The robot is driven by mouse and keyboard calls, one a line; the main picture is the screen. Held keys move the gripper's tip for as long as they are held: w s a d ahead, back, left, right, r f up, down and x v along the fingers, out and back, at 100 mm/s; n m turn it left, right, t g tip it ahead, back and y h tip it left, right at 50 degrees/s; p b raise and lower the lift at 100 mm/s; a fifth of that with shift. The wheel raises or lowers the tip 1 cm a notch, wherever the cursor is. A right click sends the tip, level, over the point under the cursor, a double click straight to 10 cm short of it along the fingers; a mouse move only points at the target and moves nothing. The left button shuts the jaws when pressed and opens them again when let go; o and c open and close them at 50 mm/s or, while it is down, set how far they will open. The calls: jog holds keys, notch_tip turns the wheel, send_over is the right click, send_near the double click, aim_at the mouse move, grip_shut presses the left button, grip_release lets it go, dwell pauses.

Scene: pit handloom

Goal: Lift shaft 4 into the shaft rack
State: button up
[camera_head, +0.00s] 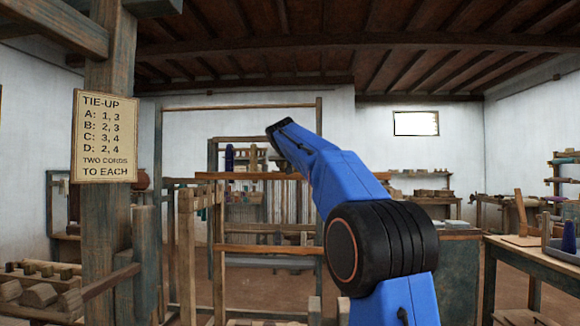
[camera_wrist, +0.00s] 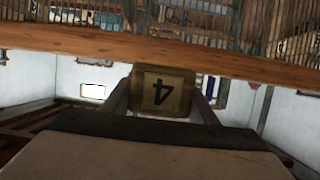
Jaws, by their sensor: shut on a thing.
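Shaft 4 shows in the wrist view as a long brown wooden bar (camera_wrist: 90,42) running across the picture, with thin heddle-like strands on its far side. A tan block marked with an upside-down 4 (camera_wrist: 162,92) adjoins it at the middle. My gripper (camera_wrist: 163,98) is shut on this block, a finger on each side. In the head view my blue arm rises through the middle and hides part of the loom; my gripper is not visible there. I cannot tell which frame is the shaft rack.
A tie-up sign (camera_head: 104,136) hangs on a thick post (camera_head: 108,230) at left. A tall frame (camera_head: 240,107) stands behind the arm. A workbench (camera_head: 535,255) is at right, and a bench with wooden blocks (camera_head: 40,296) at lower left.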

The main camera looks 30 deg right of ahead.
jog(key=shift+f, duration=2.7)
jog(key=o, duration=1.9)
jog(key=shift+f, duration=0.1)
jog(key=shift+c, duration=0.2)
jog(key=v, duration=1.7)
jog(key=shift+s, duration=0.2)
